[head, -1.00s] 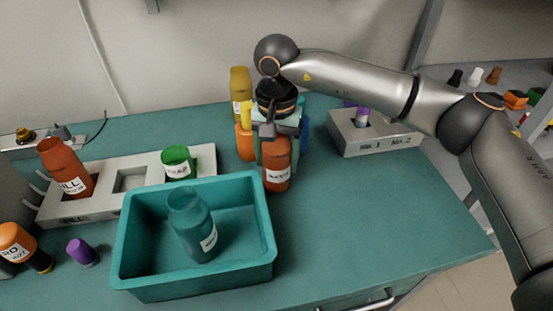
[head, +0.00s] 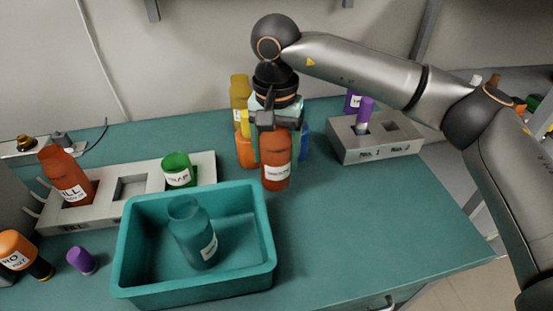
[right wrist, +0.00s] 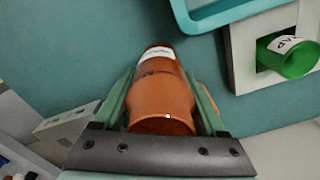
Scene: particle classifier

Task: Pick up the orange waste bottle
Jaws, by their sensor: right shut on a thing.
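An orange-red bottle (head: 276,172) with a white label stands out at the back middle of the table in the head view. My right gripper (head: 274,148) is shut on its upper part, one pale green finger on each side. In the right wrist view the orange bottle (right wrist: 160,98) lies between the two green fingers of my right gripper (right wrist: 163,95), its open mouth towards the camera. The label is only partly legible. Whether its base is clear of the table is hard to tell. My left gripper is not in view.
A teal bin (head: 150,288) holding a teal bottle (head: 192,235) stands in front. A grey rack (head: 110,207) with a red bottle (head: 66,174) and a green container (head: 179,170) is behind. Yellow bottle (head: 239,90) stands close behind.

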